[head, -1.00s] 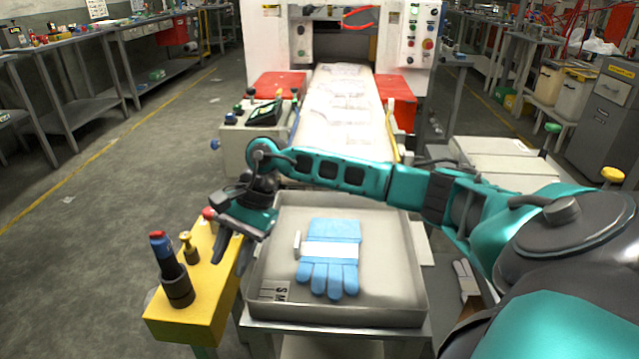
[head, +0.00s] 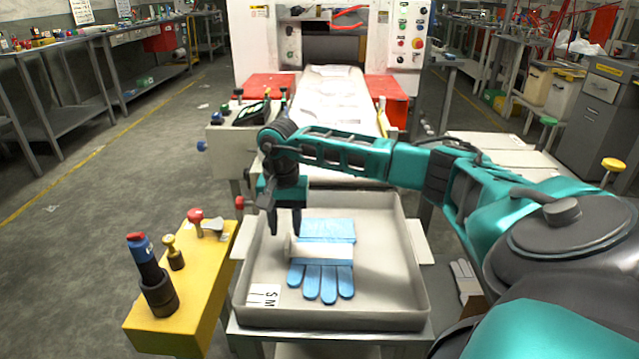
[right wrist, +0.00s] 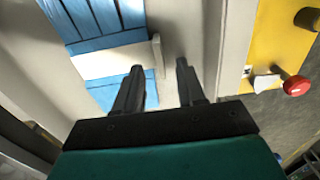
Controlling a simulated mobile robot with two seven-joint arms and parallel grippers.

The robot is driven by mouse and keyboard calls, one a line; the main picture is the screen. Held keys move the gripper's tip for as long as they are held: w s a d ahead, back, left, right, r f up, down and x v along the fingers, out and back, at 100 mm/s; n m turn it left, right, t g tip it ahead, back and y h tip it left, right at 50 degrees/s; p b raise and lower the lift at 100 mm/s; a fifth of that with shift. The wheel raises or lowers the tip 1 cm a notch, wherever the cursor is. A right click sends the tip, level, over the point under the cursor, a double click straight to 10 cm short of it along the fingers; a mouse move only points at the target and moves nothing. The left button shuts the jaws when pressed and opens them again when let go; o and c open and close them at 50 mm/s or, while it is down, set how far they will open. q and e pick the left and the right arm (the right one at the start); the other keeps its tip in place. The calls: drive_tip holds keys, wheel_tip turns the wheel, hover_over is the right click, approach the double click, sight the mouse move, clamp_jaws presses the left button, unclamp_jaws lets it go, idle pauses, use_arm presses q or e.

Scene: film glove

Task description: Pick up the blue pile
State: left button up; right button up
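A pile of blue gloves (head: 321,280) with a white band (head: 325,253) around it lies flat in a shallow grey tray (head: 390,305), fingers toward me. The band has a tab standing up at its left side. My right gripper (head: 284,222) points down over the tray's left part, just left of the pile's far end. In the right wrist view the gripper (right wrist: 158,85) is open and empty, its fingers apart beside the band's tab and the blue pile (right wrist: 100,18). My left gripper is not in view.
A yellow box (head: 180,325) with a red button (head: 196,216) stands left of the tray. A white conveyor (head: 333,95) runs to a machine behind it. A white label (head: 263,295) marked "S M" is in the tray's near left corner. The tray's right side is bare.

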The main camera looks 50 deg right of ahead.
sight(288, 242)
wheel_tip(288, 242, down, 5)
drive_tip(key=shift+s+r+b, duration=0.1)
drive_tip(key=shift+b, duration=0.55)
clamp_jaws()
